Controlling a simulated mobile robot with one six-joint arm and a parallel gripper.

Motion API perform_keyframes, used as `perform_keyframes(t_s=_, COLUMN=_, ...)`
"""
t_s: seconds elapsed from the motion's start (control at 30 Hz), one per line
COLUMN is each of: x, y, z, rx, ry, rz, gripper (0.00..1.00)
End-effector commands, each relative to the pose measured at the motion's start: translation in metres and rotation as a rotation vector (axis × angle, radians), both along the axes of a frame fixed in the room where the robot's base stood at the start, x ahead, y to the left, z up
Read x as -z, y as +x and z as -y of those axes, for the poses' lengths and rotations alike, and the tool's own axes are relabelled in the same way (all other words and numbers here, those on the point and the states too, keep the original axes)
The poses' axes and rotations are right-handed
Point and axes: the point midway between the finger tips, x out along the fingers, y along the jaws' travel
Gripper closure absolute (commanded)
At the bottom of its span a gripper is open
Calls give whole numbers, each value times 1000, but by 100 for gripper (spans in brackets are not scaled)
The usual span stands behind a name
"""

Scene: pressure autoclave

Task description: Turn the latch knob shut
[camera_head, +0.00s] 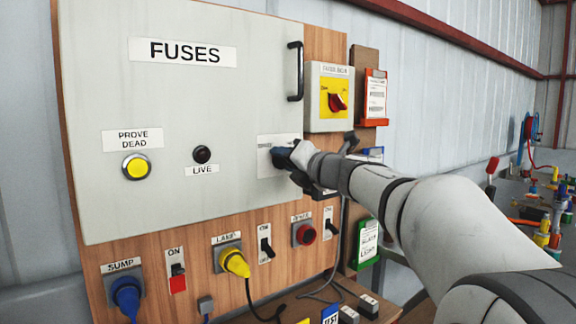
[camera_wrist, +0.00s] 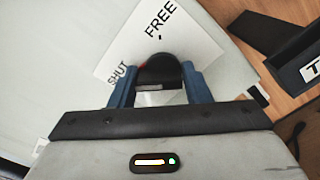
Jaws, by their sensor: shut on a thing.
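The latch knob (camera_wrist: 160,70) is a dark round knob on the fuse cabinet door (camera_head: 215,110). In the wrist view it sits between the two blue fingers of my gripper (camera_wrist: 156,88), which is shut on it. A white label plate (camera_wrist: 120,62) behind it reads SHUT at the lower left and FREE at the upper right. A small red mark shows at the knob's left edge, on the SHUT side.
The door handle (camera_head: 296,72) is above my gripper. A red rotary switch on a yellow plate (camera_head: 336,98) is at the upper right. Sump plug (camera_head: 127,295), lamp plug (camera_head: 234,262) and several switches line the board below. A yellow button (camera_head: 136,167) is left on the door.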

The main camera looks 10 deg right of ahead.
Motion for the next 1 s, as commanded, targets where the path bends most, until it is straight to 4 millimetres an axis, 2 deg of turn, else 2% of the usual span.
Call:
perform_keyframes(t_s=0.43, x=-3, y=-1, z=-1, rx=-2, ry=-11, rz=9, gripper=79)
perform_keyframes(t_s=0.47, x=-2, y=-1, z=-1, rx=-3, ry=-11, rz=9, gripper=55)
perform_keyframes(t_s=0.6, x=-2, y=-1, z=-1, rx=-2, ry=-11, rz=8, gripper=43)
perform_keyframes(t_s=0.7, x=-1, y=0, z=-1, rx=-1, ry=-10, rz=7, gripper=36)
perform_keyframes(t_s=1.0, x=-1, y=-5, z=3, rx=1, ry=-10, rz=7, gripper=36)
